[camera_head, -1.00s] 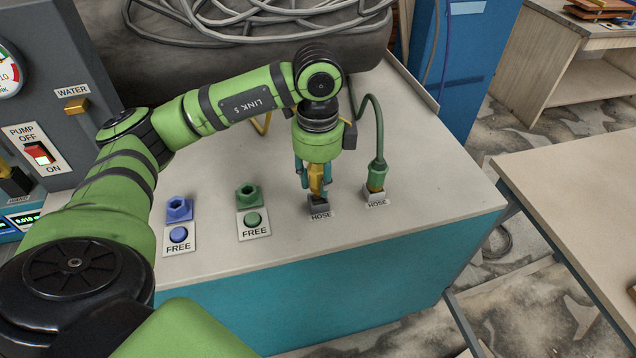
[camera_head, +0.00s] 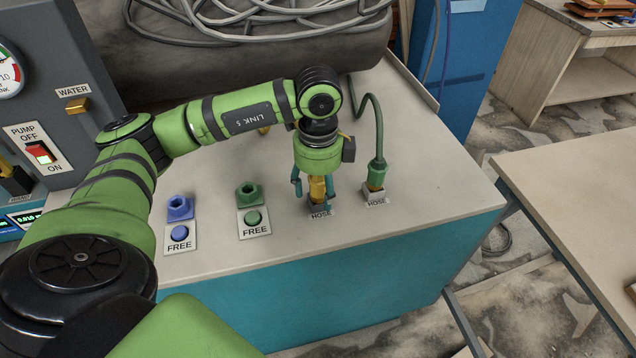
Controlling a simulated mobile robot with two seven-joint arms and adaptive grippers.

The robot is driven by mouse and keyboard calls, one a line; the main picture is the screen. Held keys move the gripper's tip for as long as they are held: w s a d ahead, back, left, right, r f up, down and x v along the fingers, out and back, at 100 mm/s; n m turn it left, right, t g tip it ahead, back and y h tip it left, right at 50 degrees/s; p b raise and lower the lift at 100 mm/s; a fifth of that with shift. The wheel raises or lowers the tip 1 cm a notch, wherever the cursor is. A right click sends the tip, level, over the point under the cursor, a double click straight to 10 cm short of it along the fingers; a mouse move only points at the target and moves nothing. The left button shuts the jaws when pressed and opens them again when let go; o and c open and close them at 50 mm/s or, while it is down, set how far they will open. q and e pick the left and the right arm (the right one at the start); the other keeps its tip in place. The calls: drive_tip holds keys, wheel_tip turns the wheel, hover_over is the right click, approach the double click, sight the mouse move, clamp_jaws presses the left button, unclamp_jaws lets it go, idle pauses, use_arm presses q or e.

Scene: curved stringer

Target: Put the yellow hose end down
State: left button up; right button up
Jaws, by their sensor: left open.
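The yellow hose end (camera_head: 318,190) stands upright in the left grey holder labelled HOSE (camera_head: 320,210), near the front edge of the bench. My left gripper (camera_head: 316,190) is above and around it, its teal fingers spread apart on either side of the yellow end. Most of the yellow hose behind is hidden by my arm and gripper. My right gripper is not in view.
A green hose end (camera_head: 377,175) stands in the right HOSE holder (camera_head: 375,194). A blue port (camera_head: 179,207) and a green port (camera_head: 249,194) with FREE buttons are to the left. The pump panel (camera_head: 40,152) is at far left.

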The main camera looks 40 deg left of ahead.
use_arm(q)
drive_tip(key=shift+r, duration=0.3)
drive_tip(key=shift+w+r, duration=0.1)
drive_tip(key=shift+r, duration=0.15)
wheel_tip(320, 180, up, 10)
drive_tip(key=shift+b, duration=0.45)
drive_tip(key=shift+r, duration=0.65)
